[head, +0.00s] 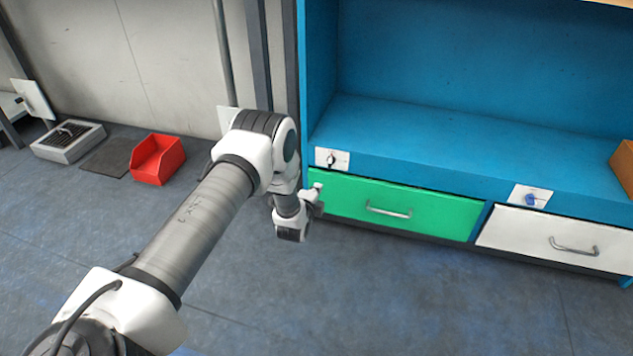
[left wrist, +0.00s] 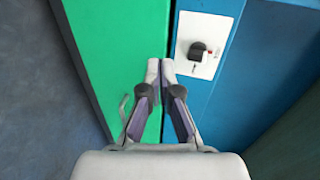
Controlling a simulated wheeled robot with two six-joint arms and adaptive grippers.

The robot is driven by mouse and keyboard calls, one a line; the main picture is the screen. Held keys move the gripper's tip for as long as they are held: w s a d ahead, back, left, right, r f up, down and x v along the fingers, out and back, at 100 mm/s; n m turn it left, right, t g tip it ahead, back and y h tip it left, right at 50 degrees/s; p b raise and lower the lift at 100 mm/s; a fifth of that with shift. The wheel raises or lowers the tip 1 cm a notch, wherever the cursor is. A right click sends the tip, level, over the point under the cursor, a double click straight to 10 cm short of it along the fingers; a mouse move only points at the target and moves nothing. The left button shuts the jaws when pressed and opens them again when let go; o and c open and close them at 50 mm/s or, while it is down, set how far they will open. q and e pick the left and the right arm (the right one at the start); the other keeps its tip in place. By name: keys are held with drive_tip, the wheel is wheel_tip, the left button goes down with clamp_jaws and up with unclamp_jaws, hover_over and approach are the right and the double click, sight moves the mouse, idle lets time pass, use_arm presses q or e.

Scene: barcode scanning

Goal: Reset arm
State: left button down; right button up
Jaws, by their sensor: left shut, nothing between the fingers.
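My left arm (head: 195,220) reaches in from the lower left in the head view, with its wrist end in front of the left edge of the green drawer. My left gripper (left wrist: 160,68) is shut and empty in the left wrist view. Its fingertips lie in front of the seam between the green drawer (left wrist: 115,40) and the blue frame, beside a white plate with a black knob (left wrist: 197,52). In the head view the fingers are mostly hidden by the wrist. My right gripper is in neither view.
The blue cabinet (head: 450,125) has a green drawer (head: 350,200) and a white drawer (head: 510,235). A white plate with a blue knob (head: 531,199) sits above the white drawer. A red bin (head: 158,158) and a grey box (head: 68,140) stand on the floor at left. Open floor lies in front.

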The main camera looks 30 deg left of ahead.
use_arm(q)
drive_tip(key=v, duration=0.2)
drive_tip(key=p+v, duration=0.2)
drive_tip(key=v, duration=0.1)
drive_tip(key=shift+s+f, duration=0.2)
drive_tip(key=shift+s, duration=0.2)
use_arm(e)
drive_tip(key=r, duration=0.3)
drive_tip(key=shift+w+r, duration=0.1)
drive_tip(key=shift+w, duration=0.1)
use_arm(q)
drive_tip(key=s+d+f+n+g+h, duration=0.25)
drive_tip(key=s+d, duration=0.35)
drive_tip(key=s, duration=0.3)
drive_tip(key=s+d+f+n+g+h, duration=0.1)
drive_tip(key=s+d+f+g, duration=0.1)
drive_tip(key=s+d+g, duration=0.35)
drive_tip(key=s+d+n+g, duration=0.3)
drive_tip(key=s+n+g, duration=0.55)
drive_tip(key=s, duration=1.45)
wheel_tip(320, 180, up, 39)
drive_tip(key=n+t+p, duration=0.2)
drive_tip(key=n+p, duration=0.1)
drive_tip(key=p, duration=3.5)
drive_tip(key=shift+f+p, duration=0.25)
drive_tip(key=shift+p, duration=0.15)
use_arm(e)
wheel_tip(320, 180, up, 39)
